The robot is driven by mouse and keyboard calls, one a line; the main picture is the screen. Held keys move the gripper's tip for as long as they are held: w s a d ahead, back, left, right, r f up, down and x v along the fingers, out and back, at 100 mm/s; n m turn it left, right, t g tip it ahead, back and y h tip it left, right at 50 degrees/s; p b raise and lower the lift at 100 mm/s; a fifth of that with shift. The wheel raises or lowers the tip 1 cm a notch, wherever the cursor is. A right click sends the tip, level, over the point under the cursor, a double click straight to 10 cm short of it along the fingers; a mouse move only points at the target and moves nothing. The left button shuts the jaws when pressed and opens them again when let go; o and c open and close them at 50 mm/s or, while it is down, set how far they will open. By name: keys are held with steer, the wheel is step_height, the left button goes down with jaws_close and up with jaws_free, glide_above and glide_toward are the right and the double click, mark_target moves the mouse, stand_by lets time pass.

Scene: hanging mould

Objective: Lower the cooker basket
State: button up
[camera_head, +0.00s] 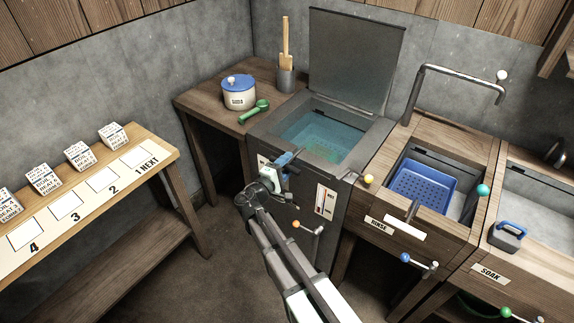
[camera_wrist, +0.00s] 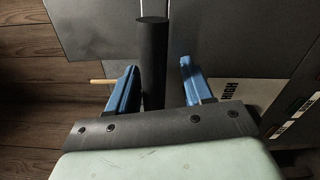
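The cooker (camera_head: 290,195) is a dark grey box with its lid (camera_head: 355,60) standing open. Teal liquid (camera_head: 322,137) shows inside; I cannot make out a separate basket there. My gripper (camera_head: 285,160) is at the cooker's front left, near its top edge. In the wrist view, its two blue fingers (camera_wrist: 160,85) are apart, with a black cylindrical handle (camera_wrist: 153,50) between them. The handle is close to the left finger, and a gap shows at the right one. I cannot tell whether the handle belongs to the basket. In the head view the gripper hides it.
An orange-knobbed lever (camera_head: 296,224) is on the cooker's front; a yellow knob (camera_head: 368,180) is at its right. The rinse sink holds a blue basket (camera_head: 425,190). A shelf (camera_head: 150,175) with boxes is left.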

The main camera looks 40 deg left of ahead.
steer(key=s, duration=1.4)
steer(key=shift+w, duration=0.1)
stand_by(0.3)
steer(key=s+d+f+m+g+h, duration=0.1)
steer(key=s+d+f+m+g, duration=0.15)
steer(key=d+f+g, duration=0.4)
steer(key=s+d+f+m+g+h, duration=0.15)
steer(key=s+d+f, duration=0.25)
steer(key=f, duration=0.5)
steer(key=s+d+f+m+g, duration=0.1)
steer(key=s+d+f+g, duration=0.2)
steer(key=d+f+g, duration=0.3)
steer(key=s+d+f+m+g, duration=0.2)
steer(key=d+f+m, duration=0.3)
steer(key=d, duration=1)
steer(key=s+d+f+m+g+y, duration=0.1)
steer(key=s+d+f+m+g, duration=0.2)
steer(key=d, duration=1.1)
steer(key=s+d+f+m+g+y, duration=0.1)
steer(key=s+d+f+m+g, duration=0.2)
steer(key=d, duration=1.2)
step_height(320, 180, down, 4)
steer(key=m+g, duration=0.2)
steer(key=m, duration=0.2)
steer(key=shift+s+d+f+g, duration=0.15)
steer(key=shift+d+g, duration=0.15)
steer(key=shift+g, duration=0.1)
